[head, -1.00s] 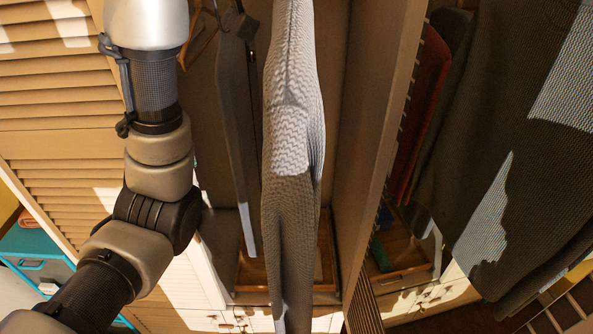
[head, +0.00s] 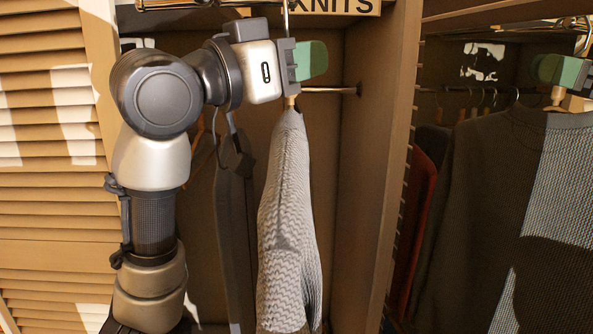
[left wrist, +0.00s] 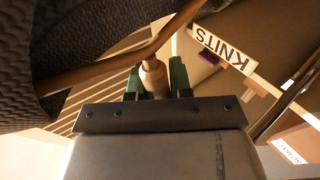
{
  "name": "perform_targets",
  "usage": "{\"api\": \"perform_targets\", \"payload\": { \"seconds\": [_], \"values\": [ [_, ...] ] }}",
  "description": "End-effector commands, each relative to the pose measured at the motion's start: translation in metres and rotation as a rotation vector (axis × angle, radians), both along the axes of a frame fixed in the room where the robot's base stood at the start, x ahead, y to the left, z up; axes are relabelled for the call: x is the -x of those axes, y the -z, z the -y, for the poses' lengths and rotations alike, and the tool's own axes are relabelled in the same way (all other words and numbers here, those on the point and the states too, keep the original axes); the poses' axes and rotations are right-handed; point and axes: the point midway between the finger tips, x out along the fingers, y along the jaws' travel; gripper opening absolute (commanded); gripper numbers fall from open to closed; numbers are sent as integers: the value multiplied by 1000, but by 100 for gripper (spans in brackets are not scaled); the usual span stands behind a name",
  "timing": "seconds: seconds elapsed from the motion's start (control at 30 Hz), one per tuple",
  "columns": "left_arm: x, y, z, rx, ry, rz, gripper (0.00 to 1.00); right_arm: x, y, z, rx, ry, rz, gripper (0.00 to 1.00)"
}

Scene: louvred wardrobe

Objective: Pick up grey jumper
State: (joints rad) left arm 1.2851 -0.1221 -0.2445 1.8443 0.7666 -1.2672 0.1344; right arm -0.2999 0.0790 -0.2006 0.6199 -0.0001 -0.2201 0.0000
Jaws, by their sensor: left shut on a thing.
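The grey knitted jumper (head: 285,230) hangs from a wooden hanger (head: 291,101) inside the wardrobe, seen edge-on in the head view. My left gripper (head: 309,62) is above the jumper, with green fingers closed on the hanger's neck. In the left wrist view the gripper (left wrist: 155,82) has a green finger on each side of the hanger's wooden neck (left wrist: 154,72). The jumper's dark knit (left wrist: 70,50) fills the upper left there. Whether the hook bears on the rail is hidden. My right gripper is not in view.
A dark garment (head: 232,220) hangs close left of the jumper. A wooden panel (head: 370,180) is close right; beyond it a mirror reflects the jumper (head: 490,190). A louvred door (head: 50,190) is at left.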

Motion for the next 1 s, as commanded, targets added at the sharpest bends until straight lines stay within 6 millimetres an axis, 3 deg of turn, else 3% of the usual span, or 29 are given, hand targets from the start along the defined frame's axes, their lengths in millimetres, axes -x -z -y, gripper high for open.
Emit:
{"api": "perform_targets", "payload": {
  "seconds": [0.53,1.0],
  "values": [
    [1,-13,0,1,0,4,0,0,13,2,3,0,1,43],
    [28,-12,28,0,1,3,0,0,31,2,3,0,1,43]
  ]
}}
